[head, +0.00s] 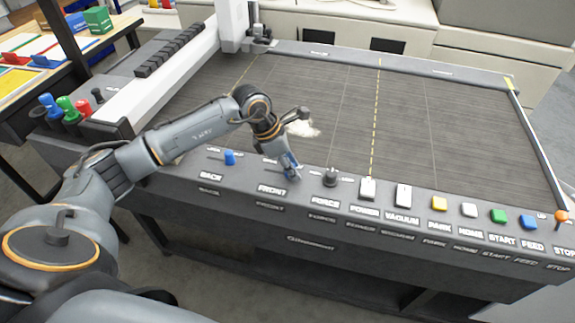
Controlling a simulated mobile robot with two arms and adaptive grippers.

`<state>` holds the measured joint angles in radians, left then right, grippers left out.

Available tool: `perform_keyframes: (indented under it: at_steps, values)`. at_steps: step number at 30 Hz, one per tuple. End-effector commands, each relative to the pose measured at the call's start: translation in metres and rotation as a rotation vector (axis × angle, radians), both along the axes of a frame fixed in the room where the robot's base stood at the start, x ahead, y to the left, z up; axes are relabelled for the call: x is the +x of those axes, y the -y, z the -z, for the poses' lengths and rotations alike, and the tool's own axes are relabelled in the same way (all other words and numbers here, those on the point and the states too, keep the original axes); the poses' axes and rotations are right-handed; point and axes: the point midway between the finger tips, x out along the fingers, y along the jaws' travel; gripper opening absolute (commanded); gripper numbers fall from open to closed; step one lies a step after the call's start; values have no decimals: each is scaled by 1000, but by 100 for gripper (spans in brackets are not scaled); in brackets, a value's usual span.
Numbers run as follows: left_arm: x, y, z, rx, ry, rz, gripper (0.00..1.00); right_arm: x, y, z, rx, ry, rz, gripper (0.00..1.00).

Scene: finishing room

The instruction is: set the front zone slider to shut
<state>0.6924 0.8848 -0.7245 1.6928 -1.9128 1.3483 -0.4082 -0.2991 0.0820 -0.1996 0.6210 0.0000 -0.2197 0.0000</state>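The FRONT label (271,190) marks the front zone slider's place on the grey control panel (340,206). My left gripper (291,172) points down at the panel just above and right of this label. A bit of blue shows at its fingertips, which may be the front slider's knob. The fingers and wrist hide most of that slider, so its position is not clear. I cannot tell whether the fingers are closed around the knob. The blue BACK slider knob (230,157) stands to the left, apart from the gripper. My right gripper is not in view.
A dark FORCE knob (331,177) stands close to the right of my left gripper. Further right are the POWER switch (367,189), VACUUM switch (403,195) and several coloured buttons. The flat cutting bed (440,130) behind is mostly clear, with a small pale scrap (302,129).

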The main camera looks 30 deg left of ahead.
Motion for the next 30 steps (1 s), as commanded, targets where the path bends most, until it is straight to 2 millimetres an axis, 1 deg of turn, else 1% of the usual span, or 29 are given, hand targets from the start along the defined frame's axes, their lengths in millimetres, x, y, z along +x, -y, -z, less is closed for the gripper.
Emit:
perform_keyframes:
  at_steps: [1, 2, 10, 14, 17, 24, 27, 30]
  values:
    - [0, 1, 0, 0, 0, 1, 47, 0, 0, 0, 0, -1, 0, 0]
    - [0, 0, 0, 0, 0, 1, 50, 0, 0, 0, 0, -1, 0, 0]
    - [0, -2, 0, 3, -1, -2, 50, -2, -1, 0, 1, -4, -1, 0]
    - [-1, -4, -8, 4, 0, -2, 50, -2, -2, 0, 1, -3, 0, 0]
    - [-4, -9, -22, 5, 2, -2, 50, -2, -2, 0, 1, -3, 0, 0]
    - [-16, -24, -70, 5, 3, -1, 50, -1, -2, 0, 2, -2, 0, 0]
    - [-20, -30, -87, 5, 2, -1, 50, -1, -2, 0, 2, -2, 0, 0]
    - [-23, -33, -100, 4, 0, 0, 50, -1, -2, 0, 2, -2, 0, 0]
